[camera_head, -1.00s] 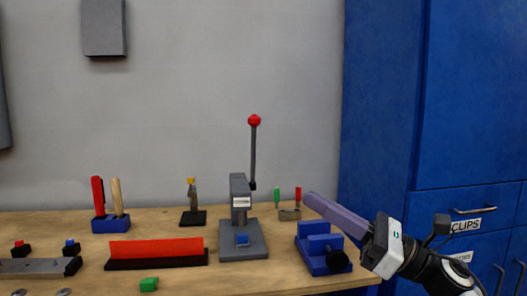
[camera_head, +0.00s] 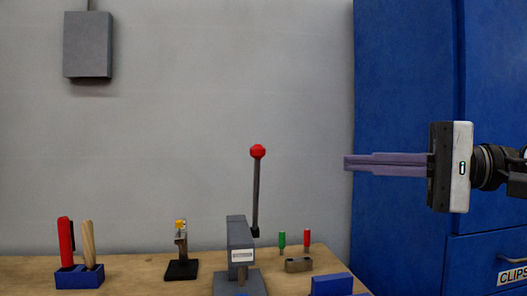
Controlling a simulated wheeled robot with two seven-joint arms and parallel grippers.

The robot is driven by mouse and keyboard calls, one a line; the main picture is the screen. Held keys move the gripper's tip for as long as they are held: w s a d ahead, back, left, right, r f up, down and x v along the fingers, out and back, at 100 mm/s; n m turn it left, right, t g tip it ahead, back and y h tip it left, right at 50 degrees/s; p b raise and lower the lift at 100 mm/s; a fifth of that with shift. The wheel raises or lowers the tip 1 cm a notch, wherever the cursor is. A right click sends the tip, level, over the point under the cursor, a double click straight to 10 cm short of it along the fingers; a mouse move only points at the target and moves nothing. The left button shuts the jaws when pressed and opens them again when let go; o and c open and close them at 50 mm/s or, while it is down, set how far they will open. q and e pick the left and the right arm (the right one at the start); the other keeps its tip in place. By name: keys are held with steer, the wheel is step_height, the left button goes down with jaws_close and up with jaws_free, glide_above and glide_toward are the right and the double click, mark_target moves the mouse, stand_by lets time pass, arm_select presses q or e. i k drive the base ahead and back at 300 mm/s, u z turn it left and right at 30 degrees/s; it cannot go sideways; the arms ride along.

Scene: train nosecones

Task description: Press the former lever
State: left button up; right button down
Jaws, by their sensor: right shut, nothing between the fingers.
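The former (camera_head: 239,248) is a grey press on the wooden bench, low in the middle of the view. Its lever (camera_head: 256,195) is a dark rod standing nearly upright at the former's right side, topped by a red knob (camera_head: 258,152). My right gripper (camera_head: 346,163) comes in from the right with long purple fingers pointing left. The fingers are shut together and empty. They are level with about the red knob's height and well to its right, apart from the lever. The former's base is cut off by the lower edge. My left gripper is not in view.
A blue holder (camera_head: 79,277) with red and tan handles stands at left. A small black stand with a yellow top (camera_head: 181,250) is left of the former. Green and red handled tools (camera_head: 298,264) and a blue block (camera_head: 332,284) are right. Blue cabinets (camera_head: 400,110) stand behind my right arm.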

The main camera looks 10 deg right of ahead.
mark_target(258, 153)
steer(key=i, duration=0.95)
